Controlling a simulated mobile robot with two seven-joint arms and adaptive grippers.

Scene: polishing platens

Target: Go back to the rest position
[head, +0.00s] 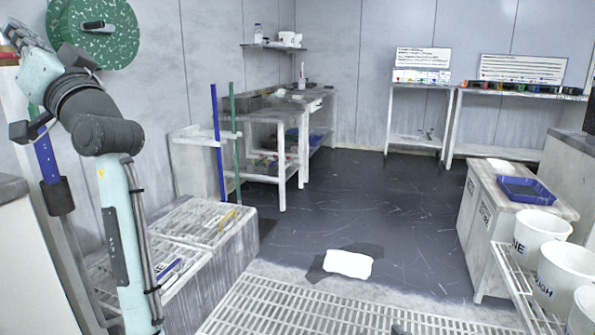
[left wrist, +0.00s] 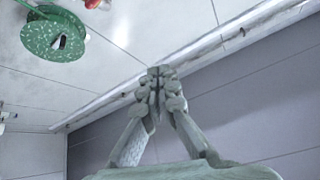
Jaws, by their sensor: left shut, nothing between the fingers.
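My left arm rises at the left of the head view, bent at the top. Its gripper (head: 22,36) is in the upper left corner, raised, beside a round green speckled platen (head: 98,38) on the wall. In the left wrist view the fingertips of my left gripper (left wrist: 158,76) meet with nothing between them. The green platen (left wrist: 54,38) shows there at the upper left, apart from the fingers. My right gripper is not in view.
A grey bench (head: 262,112) stands at the back left. A low cabinet with a blue tray (head: 526,190) and several white buckets (head: 541,236) are at the right. A white object (head: 347,263) lies on the floor by the grating (head: 290,306). The middle floor is mostly clear.

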